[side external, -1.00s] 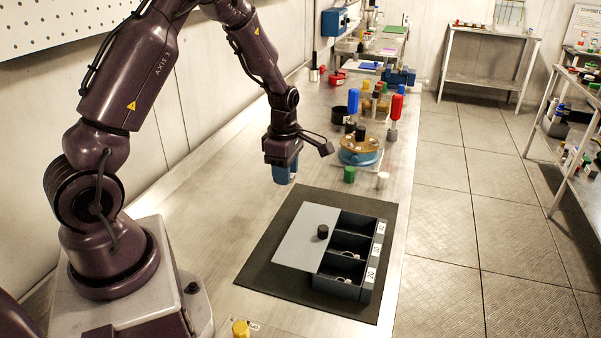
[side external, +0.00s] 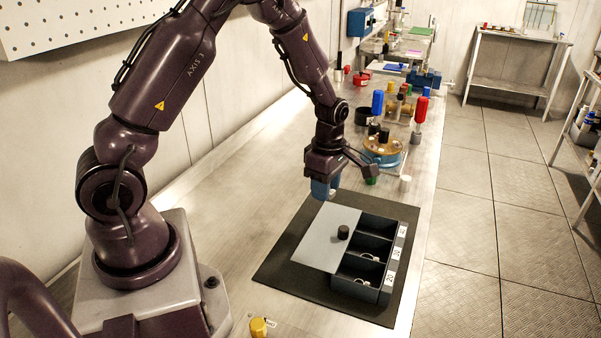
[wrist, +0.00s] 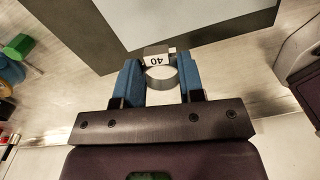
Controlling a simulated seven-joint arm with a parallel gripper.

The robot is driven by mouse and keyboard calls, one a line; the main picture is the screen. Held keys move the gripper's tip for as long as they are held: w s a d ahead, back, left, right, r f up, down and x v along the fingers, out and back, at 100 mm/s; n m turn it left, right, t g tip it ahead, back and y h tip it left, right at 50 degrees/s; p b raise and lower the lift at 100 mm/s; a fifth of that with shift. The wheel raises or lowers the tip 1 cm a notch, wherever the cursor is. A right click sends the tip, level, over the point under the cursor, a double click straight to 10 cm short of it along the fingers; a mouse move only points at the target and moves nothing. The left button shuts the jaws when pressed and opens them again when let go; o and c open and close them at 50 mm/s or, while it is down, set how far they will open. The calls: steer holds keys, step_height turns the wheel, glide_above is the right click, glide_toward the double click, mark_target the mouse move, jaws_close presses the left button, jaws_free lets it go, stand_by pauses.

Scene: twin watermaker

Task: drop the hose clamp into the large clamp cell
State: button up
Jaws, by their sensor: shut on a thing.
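My gripper (side external: 325,188) is shut on the hose clamp (wrist: 162,76), a thin metal ring with a tag reading 40, held between the blue fingers in the wrist view. In the side view the clamp is hidden by the fingers. The far cell (side external: 377,224) looks empty. The middle cell and the near cell (side external: 348,284) each hold a ring clamp. The near label reads 20; the far label is too small to read.
The box sits on a dark mat (side external: 290,275). A round wooden-topped fixture (side external: 383,150) and a green cap (wrist: 17,47) stand beyond. The bench left of the mat is clear.

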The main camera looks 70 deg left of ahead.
steer(key=shift+w+d+f+n, duration=0.6)
steer(key=shift+w+d+n, duration=0.3)
steer(key=shift+w+d, duration=3.6)
steer(key=shift+w+a+f, duration=0.1)
steer(key=shift+a+f, duration=0.05)
steer(key=shift+f, duration=0.7)
steer(key=shift+w+a+f, duration=0.15)
steer(key=shift+f, duration=0.75)
steer(key=shift+w+a+f, duration=0.1)
steer(key=shift+a+f, duration=0.05)
steer(key=shift+f, duration=0.7)
steer(key=o, duration=1)
step_height(320, 180, up, 13)
